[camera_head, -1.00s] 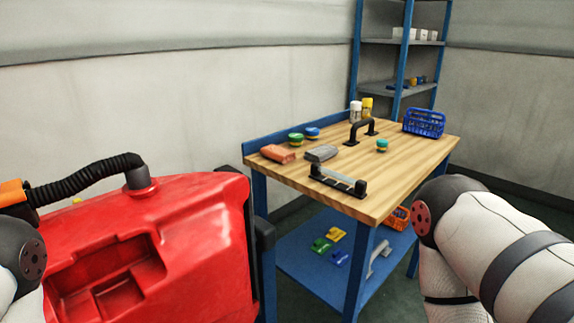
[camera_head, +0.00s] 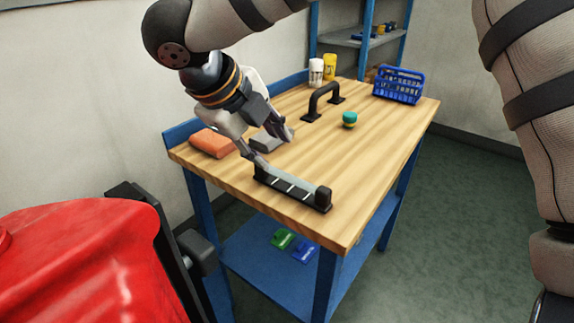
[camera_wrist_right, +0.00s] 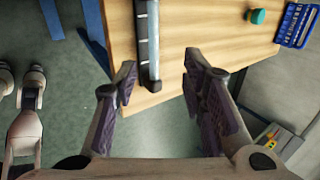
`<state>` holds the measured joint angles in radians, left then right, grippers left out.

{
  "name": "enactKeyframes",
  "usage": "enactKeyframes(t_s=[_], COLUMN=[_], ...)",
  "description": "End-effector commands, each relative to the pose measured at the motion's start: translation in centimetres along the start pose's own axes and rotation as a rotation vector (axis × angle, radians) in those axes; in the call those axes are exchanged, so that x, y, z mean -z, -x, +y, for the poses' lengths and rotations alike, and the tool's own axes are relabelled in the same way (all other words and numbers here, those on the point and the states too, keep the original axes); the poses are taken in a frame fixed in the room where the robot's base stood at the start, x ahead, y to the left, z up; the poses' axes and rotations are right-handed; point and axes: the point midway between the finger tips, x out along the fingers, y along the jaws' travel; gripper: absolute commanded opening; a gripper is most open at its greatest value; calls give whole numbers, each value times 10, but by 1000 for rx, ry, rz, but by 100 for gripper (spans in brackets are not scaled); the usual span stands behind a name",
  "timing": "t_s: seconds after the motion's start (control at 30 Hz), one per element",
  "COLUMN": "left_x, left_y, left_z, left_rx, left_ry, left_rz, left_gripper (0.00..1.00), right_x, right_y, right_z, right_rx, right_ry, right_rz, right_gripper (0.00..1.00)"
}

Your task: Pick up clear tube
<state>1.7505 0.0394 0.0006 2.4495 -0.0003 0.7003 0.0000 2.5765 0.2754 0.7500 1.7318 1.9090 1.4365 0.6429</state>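The clear tube (camera_head: 292,183) lies in a black holder (camera_head: 322,204) near the front edge of the wooden tabletop. It looks pale grey and see-through, with dark and white stripes behind it.
A black handle (camera_head: 322,100), teal-topped knob (camera_head: 349,119), two bottles (camera_head: 323,70) and blue basket (camera_head: 398,86) stand farther back. The red tank (camera_head: 90,260) fills the lower left.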

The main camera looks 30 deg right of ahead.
Motion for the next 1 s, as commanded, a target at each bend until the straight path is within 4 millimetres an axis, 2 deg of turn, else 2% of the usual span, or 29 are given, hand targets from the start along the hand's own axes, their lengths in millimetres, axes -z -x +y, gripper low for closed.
enactKeyframes(t_s=[0.2, 0.37, 0.6, 0.7, 0.9, 1.0], left_x=[-1, 0, -2, -3, -3, -3], left_y=[0, 0, -2, -3, -2, -2], left_z=[0, 0, 0, 0, 0, 0], left_rx=[1, 1, 1, 1, 1, 1], left_ry=[1, 1, 1, 1, 1, 1], left_rz=[-2, 0, -10, -12, -10, -10], left_gripper=[0, 0, 0, 0, 0, 0], right_x=[2, 1, 4, 4, 4, 4], right_y=[-45, -67, -111, -119, -119, -119], right_z=[0, 0, 6, 6, 5, 5], right_rx=[-2, 0, 0, 1, 2, 2], right_ry=[0, 1, 2, 2, 1, 1], right_rz=[6, 2, 4, 1, -1, -1], right_gripper=[38, 38, 38, 38, 38, 15])
